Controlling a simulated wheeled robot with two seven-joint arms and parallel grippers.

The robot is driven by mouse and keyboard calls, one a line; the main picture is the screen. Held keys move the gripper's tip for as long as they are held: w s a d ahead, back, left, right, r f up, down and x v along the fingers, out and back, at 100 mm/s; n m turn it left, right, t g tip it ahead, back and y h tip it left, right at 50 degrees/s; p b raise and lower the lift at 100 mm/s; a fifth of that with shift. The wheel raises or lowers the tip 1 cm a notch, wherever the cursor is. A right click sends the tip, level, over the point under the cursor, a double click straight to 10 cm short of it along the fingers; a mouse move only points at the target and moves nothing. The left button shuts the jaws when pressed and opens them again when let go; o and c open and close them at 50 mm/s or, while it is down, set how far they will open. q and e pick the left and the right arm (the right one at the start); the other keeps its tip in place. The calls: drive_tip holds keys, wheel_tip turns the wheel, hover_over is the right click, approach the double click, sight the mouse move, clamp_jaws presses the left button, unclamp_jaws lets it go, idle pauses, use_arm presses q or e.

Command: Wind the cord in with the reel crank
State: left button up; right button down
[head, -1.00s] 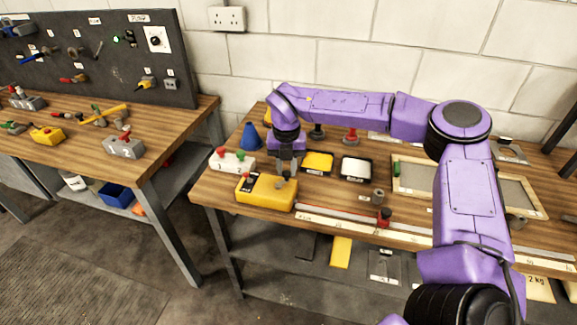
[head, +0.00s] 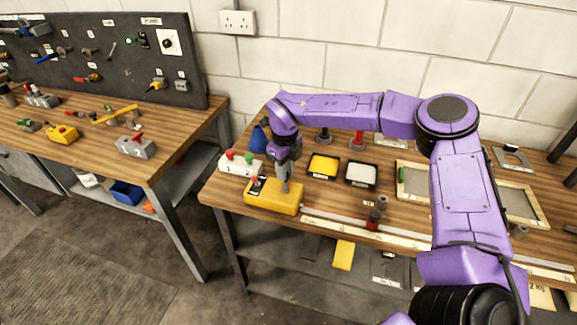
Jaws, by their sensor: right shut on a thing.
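The yellow reel box (head: 272,198) sits at the left front of the right-hand workbench. My right gripper (head: 285,187) comes down over its right part, shut on what looks like the crank. The gripper hides most of the crank, so its angle cannot be told. A red line that may be the cord (head: 338,215) runs right from the box along a pale ruled strip. It reaches a small dark and red block (head: 375,217). My left gripper is out of the picture.
A white box with red and green knobs (head: 240,165) stands behind the reel box. A yellow tray (head: 323,166) and a white tray (head: 360,174) lie to its right. A framed screen (head: 412,184) lies partly behind my right arm. A second workbench (head: 90,140) stands left.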

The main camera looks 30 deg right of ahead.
drive_tip(key=n, duration=0.1)
drive_tip(key=a+n+p, duration=0.1)
drive_tip(key=n, duration=0.1)
drive_tip(key=shift+f+n, duration=0.1)
drive_tip(key=shift+n, duration=0.2)
drive_tip(key=shift+w+a+n+p, duration=0.1)
drive_tip(key=shift+a+n+p, duration=0.2)
drive_tip(key=shift+n, duration=0.6)
drive_tip(key=shift+a+n+p, duration=0.1)
drive_tip(key=shift+n+p, duration=0.3)
drive_tip(key=shift+n, duration=0.5)
drive_tip(key=shift+f, duration=0.1)
drive_tip(key=c, duration=0.9)
unclamp_jaws()
